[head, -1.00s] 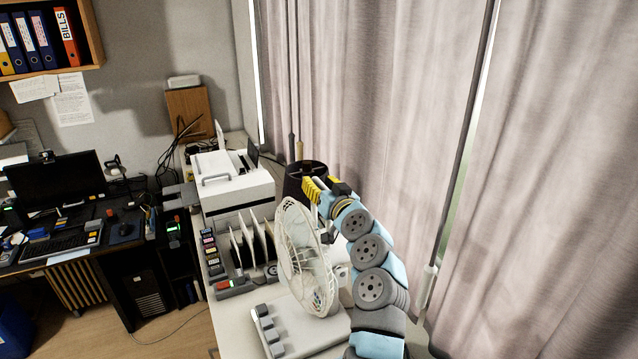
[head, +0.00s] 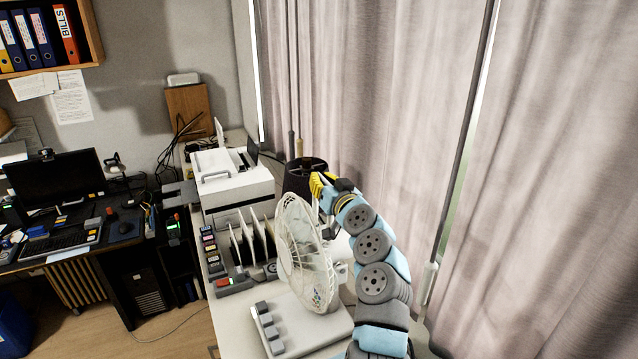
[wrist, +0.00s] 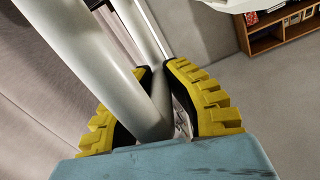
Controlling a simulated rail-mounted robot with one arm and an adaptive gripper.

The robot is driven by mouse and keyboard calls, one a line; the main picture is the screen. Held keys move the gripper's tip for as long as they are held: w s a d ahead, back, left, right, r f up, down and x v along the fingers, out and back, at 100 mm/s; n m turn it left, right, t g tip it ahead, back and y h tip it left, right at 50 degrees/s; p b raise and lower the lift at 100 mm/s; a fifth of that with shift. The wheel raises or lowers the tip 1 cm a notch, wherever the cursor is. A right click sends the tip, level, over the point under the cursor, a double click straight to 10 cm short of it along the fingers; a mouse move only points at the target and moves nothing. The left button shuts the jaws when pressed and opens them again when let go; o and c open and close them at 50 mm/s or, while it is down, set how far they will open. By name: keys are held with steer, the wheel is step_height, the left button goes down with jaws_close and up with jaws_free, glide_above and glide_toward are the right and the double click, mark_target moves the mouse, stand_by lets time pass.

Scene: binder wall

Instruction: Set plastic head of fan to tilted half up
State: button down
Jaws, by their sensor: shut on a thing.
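The fan stands on the white table, with its pale plastic head (head: 303,262) facing left and somewhat toward the camera. The head's round cage leans, its top edge further left than its bottom edge. The fan's flat base (head: 315,333) carries a row of grey buttons at its left. My gripper (head: 320,190) is at the upper back of the head, to the right of the cage top. In the wrist view, my gripper's yellow fingers (wrist: 157,70) are shut around a smooth pale rod-like part of the fan (wrist: 85,45). The exact contact is partly hidden.
A black bin-like container (head: 297,180) stands just behind my gripper. A white printer (head: 236,187) and a file organizer (head: 250,243) are left of the fan. Curtains (head: 385,110) hang close on the right. A desk with a monitor (head: 55,185) is at far left.

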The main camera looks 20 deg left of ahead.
steer(key=w+d+m+b, duration=0.2)
steer(key=w+d+b, duration=0.1)
steer(key=b, duration=0.6)
steer(key=shift+w+d+m, duration=0.3)
steer(key=shift+w+d, duration=0.1)
steer(key=shift+w, duration=0.1)
steer(key=c, duration=1)
jaws_free()
steer(key=shift+d, duration=0.15)
